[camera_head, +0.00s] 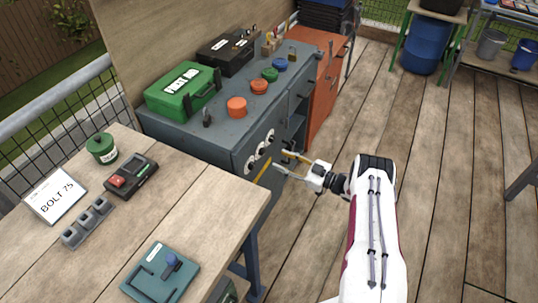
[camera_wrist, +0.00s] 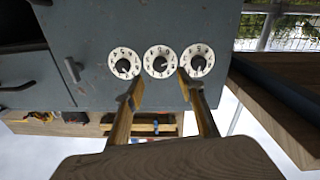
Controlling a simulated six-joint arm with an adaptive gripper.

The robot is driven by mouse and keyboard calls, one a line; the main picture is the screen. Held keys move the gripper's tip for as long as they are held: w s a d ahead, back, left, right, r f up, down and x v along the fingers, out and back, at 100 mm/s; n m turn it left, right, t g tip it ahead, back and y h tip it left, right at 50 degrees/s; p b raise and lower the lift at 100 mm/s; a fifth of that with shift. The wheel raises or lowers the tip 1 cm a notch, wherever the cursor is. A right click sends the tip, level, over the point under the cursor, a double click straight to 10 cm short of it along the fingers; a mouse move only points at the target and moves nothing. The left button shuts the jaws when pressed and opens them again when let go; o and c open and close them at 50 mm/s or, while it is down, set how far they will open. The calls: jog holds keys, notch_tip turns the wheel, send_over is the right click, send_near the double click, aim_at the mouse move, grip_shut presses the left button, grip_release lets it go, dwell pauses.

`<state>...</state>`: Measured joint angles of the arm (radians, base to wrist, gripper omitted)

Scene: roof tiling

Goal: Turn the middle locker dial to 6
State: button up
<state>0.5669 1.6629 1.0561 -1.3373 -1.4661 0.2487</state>
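Three round white number dials sit in a row on the grey locker's front (camera_head: 205,143). In the wrist view the middle dial (camera_wrist: 160,62) lies between the left dial (camera_wrist: 124,63) and the right dial (camera_wrist: 200,60). Each has a dark knob at its centre. The middle dial's setting is too small to read surely. My gripper (camera_head: 272,161) is open in front of the locker. In the wrist view my gripper's fingertips (camera_wrist: 159,83) are spread either side of the middle dial, near its lower edge in the picture. Nothing is between them, and contact cannot be told.
A green first aid case (camera_head: 182,88), a black case (camera_head: 227,52) and several coloured round lids stand on the locker. A wooden table (camera_head: 190,205) stands close at the left of my gripper. An orange cabinet (camera_head: 326,90) adjoins the locker. Open plank floor (camera_head: 445,140) lies to the right.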

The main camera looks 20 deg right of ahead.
aim_at(264, 152)
jog(key=shift+x, duration=3.3)
jog(key=shift+c, duration=0.3)
grip_shut()
